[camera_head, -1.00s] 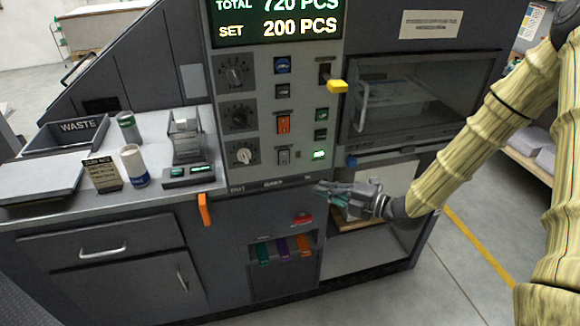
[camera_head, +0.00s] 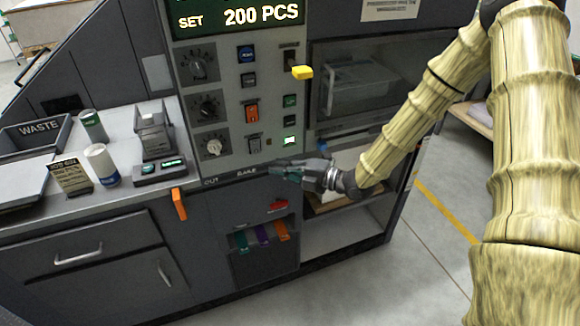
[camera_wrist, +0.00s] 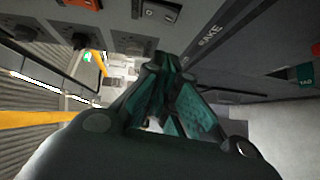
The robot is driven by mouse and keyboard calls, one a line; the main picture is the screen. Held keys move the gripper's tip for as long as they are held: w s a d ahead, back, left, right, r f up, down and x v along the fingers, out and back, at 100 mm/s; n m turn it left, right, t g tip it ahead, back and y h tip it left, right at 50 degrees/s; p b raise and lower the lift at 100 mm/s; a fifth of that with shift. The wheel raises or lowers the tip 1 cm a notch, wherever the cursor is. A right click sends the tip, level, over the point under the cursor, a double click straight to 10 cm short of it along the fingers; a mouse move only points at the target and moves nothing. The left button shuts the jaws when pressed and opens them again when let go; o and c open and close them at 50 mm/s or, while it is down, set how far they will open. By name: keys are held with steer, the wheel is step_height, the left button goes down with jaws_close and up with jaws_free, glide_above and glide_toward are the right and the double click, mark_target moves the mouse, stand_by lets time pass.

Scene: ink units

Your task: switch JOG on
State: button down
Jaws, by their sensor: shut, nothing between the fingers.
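The control panel (camera_head: 225,105) carries several switches, and no label reading JOG is legible. An orange rocker switch (camera_head: 252,112) sits at its middle, with a grey rocker switch (camera_head: 254,143) below it. In the wrist view a grey rocker (camera_wrist: 157,10) shows at the top, beyond the fingertips, with part of an orange rocker (camera_wrist: 86,4) to its left. My gripper (camera_head: 276,171) is shut and empty, in front of the panel's lower edge, below and right of the grey rocker. Its dark green fingers (camera_wrist: 165,62) appear apart from the switches.
A yellow lever handle (camera_head: 302,72) juts out at the panel's upper right. Three knobs (camera_head: 207,107) line its left side. A glass-fronted compartment (camera_head: 365,85) is to the right. An orange handle (camera_head: 179,204) hangs at the counter edge.

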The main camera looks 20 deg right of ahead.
mark_target(255, 147)
steer(key=shift+w+a+f+p, duration=0.15)
steer(key=shift+w+a+p, duration=0.4)
steer(key=shift+w, duration=0.65)
steer(key=shift+w+a+f+p, duration=0.15)
steer(key=shift+w+a+p, duration=0.4)
steer(key=shift+w, duration=0.6)
steer(key=shift+w+a+f+p, duration=0.15)
steer(key=shift+w+a+p, duration=0.25)
steer(key=shift+w+a, duration=0.55)
steer(key=shift+w+d, duration=0.25)
steer(key=shift+w+f+b, duration=0.15)
steer(key=shift+w+b, duration=0.15)
steer(key=shift+b, duration=0.75)
steer(key=shift+s, duration=0.15)
